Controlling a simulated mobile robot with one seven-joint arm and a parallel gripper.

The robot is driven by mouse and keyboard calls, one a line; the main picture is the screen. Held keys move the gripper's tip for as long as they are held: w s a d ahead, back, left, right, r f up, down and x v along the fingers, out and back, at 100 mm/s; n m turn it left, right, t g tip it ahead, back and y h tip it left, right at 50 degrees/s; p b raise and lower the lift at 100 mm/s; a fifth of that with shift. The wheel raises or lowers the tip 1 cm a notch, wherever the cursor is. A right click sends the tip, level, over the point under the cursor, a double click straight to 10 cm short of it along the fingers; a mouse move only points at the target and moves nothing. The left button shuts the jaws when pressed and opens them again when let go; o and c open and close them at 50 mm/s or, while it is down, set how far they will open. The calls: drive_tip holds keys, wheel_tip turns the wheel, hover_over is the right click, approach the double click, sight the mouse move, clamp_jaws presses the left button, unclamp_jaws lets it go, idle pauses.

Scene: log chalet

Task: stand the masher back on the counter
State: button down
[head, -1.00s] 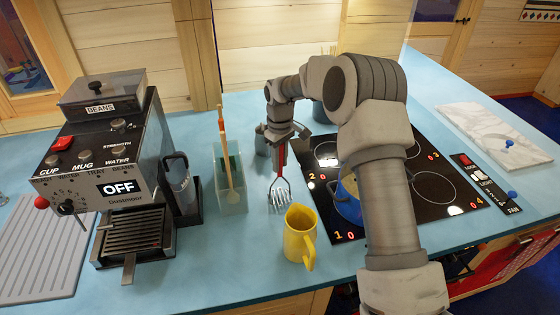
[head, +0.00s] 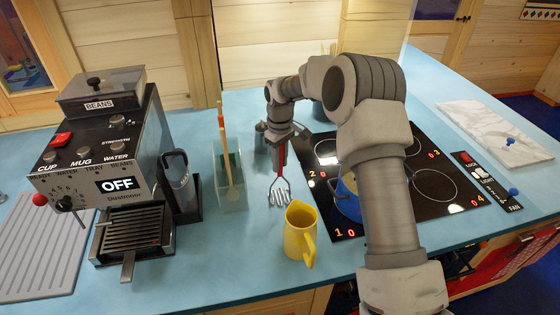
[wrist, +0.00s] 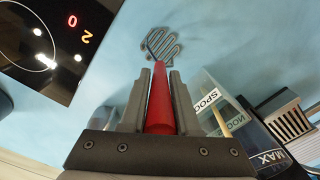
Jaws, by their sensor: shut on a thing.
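The masher has a red handle (wrist: 160,100) and a grey wire head (head: 279,191). My gripper (head: 280,146) is shut on the red handle, with one finger on each side in the wrist view. The masher hangs upright, head down, at the counter (head: 258,255) between the clear holder and the cooktop. The wire head (wrist: 162,44) also shows in the wrist view over the blue surface. I cannot tell whether it touches the counter.
A yellow jug (head: 299,235) stands just in front of the masher. A clear holder with wooden utensils (head: 230,190) is to its left, beyond it the coffee machine (head: 100,150). The black cooktop (head: 430,205) with a blue pot (head: 346,200) is to the right.

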drive_tip(key=c, duration=0.6)
unclamp_jaws()
drive_tip(key=shift+o, duration=0.2)
wheel_tip(320, 180, up, 18)
drive_tip(key=b, duration=0.1)
drive_tip(key=shift+f, duration=0.25)
